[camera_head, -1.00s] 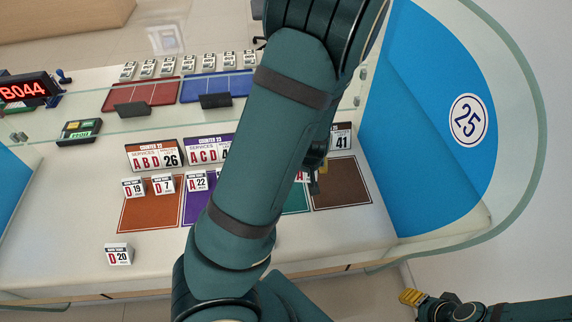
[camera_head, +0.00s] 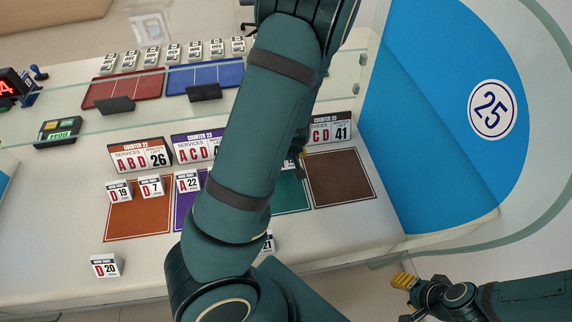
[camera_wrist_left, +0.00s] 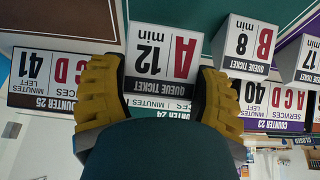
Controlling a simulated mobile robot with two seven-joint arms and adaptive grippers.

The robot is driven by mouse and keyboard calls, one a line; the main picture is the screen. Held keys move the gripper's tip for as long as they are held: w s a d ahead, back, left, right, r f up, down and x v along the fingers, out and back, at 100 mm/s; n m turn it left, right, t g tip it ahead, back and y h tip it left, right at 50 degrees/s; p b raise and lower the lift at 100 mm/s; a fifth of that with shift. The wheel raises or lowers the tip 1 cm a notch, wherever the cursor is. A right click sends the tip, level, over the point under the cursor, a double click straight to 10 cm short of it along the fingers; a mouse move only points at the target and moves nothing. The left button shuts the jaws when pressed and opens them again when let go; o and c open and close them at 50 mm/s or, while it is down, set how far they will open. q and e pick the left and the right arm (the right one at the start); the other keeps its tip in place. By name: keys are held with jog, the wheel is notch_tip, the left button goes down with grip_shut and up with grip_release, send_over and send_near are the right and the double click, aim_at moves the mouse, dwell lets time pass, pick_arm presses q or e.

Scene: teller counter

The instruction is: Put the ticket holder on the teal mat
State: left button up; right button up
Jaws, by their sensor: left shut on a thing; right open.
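A white ticket holder (camera_wrist_left: 163,50) marked A 12 min, upside down in the left wrist view, sits between the yellow fingertips of my left gripper (camera_wrist_left: 165,85), which is shut on it. Behind it in that view lies the teal mat (camera_wrist_left: 176,12); I cannot tell whether the holder touches it. In the head view only a strip of the teal mat (camera_head: 292,199) shows right of my left arm, which hides the held holder and most of the left gripper. My right gripper (camera_head: 403,282) is open and empty at the lower right, off the counter.
A brown mat (camera_head: 340,180) is bare at right; orange (camera_head: 135,222) and purple (camera_head: 181,215) mats lie left. Counter signs (camera_head: 141,154) stand behind them. Other ticket holders include B 8 (camera_wrist_left: 242,45), D 20 (camera_head: 106,266) and one at the front edge (camera_head: 268,243). A glass screen (camera_head: 529,190) curves at right.

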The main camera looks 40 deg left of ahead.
pick_arm(q)
notch_tip(320, 180, down, 3)
jog(key=shift+b, duration=0.7)
jog(key=shift+f, duration=0.45)
jog(key=shift+r, duration=0.1)
jog(key=o, duration=0.9)
jog(key=shift+o, duration=0.2)
